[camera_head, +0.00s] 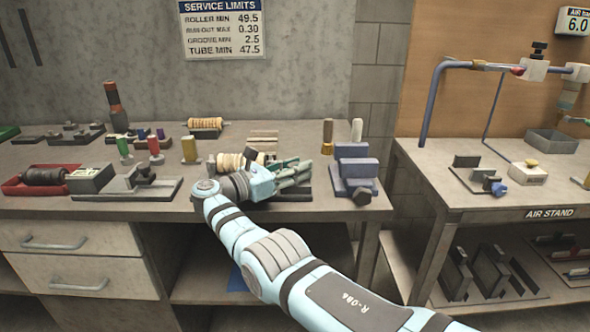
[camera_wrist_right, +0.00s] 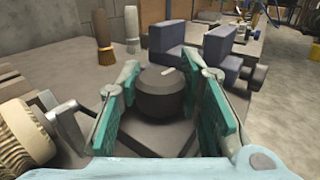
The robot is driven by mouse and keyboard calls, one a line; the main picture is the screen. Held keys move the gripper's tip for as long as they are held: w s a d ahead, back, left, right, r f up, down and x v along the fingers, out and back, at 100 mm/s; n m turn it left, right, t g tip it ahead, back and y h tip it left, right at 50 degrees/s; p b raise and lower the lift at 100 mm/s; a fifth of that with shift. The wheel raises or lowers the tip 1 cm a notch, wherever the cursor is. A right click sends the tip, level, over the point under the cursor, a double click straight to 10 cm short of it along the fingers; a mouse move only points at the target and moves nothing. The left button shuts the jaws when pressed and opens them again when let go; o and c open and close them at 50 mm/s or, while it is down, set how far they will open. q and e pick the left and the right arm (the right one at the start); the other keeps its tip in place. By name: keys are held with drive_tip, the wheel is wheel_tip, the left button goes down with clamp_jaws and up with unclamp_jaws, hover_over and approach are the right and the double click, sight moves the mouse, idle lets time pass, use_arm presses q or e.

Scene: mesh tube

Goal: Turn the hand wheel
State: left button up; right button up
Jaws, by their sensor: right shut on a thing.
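The hand wheel (camera_wrist_right: 161,97) is a dark round knob with a short pale mark on its top, seen in the right wrist view. It stands on a dark flat base on the bench. My right gripper (camera_wrist_right: 163,92) has its teal finger pads on both sides of the wheel and is shut on it. In the head view my right gripper (camera_head: 298,172) reaches over the bench near the front right. Its fingers hide most of the wheel there. My left gripper is not in view.
A ribbed tan roller (camera_head: 228,162) lies close beside my gripper, also in the wrist view (camera_wrist_right: 25,132). A blue-grey block fixture (camera_head: 356,172) stands just right of the gripper. Two brushes (camera_wrist_right: 103,38) stand behind. A red tray (camera_head: 22,187) is far left; the air stand (camera_head: 460,190) is right.

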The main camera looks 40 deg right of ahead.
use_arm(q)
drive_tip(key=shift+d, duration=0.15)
use_arm(e)
drive_tip(key=o, duration=1.2)
drive_tip(key=shift+r, duration=0.15)
wheel_tip(320, 180, up, 10)
drive_tip(key=shift+w+f, duration=0.1)
drive_tip(key=shift+f, duration=0.05)
